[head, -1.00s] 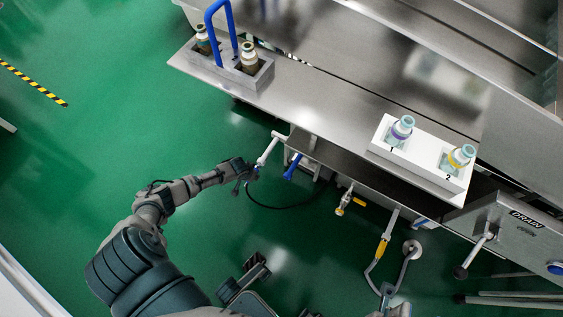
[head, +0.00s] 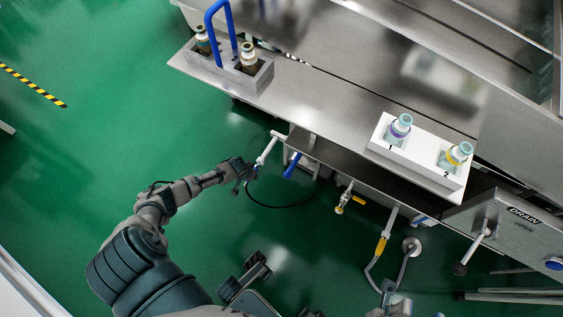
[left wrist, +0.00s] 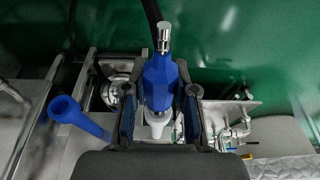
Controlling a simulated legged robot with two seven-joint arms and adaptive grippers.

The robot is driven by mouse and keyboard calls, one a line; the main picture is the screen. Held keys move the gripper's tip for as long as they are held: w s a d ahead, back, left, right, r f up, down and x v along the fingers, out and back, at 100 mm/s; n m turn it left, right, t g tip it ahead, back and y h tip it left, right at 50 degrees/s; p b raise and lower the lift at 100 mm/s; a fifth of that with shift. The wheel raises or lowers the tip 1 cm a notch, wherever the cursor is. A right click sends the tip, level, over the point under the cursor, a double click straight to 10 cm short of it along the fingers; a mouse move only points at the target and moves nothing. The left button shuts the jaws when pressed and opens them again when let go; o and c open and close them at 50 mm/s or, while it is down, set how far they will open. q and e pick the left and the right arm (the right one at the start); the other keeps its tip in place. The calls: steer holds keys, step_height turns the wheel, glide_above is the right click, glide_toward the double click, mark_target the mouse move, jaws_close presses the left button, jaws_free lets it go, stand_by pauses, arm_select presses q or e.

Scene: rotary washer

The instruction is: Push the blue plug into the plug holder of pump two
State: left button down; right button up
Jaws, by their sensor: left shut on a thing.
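My left gripper (left wrist: 160,105) is shut on the blue plug (left wrist: 158,82), a faceted blue body with a metal tip and a black cable. In the head view my left gripper (head: 250,173) is beside the bench's front edge, and the plug in it is too small to make out clearly. A blue, round-mouthed piece (left wrist: 72,112), perhaps a holder, is left of the plug in the left wrist view, apart from it. A blue part (head: 292,165) also shows right of the gripper in the head view. I cannot make out any pump label. I cannot identify my right gripper.
A steel bench (head: 320,105) carries a grey rack (head: 250,80) with bottles and a white rack (head: 430,165) marked 1 and 2. A white pipe (head: 268,150) is close to the gripper. Valves (head: 345,200) and hoses hang below. Green floor is open at left.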

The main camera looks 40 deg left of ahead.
arm_select(q)
steer(key=shift+w+a+b, duration=0.15)
steer(key=shift+w+b, duration=0.15)
steer(key=shift+w, duration=0.35)
steer(key=c, duration=0.8)
jaws_free()
steer(key=shift+c, duration=0.2)
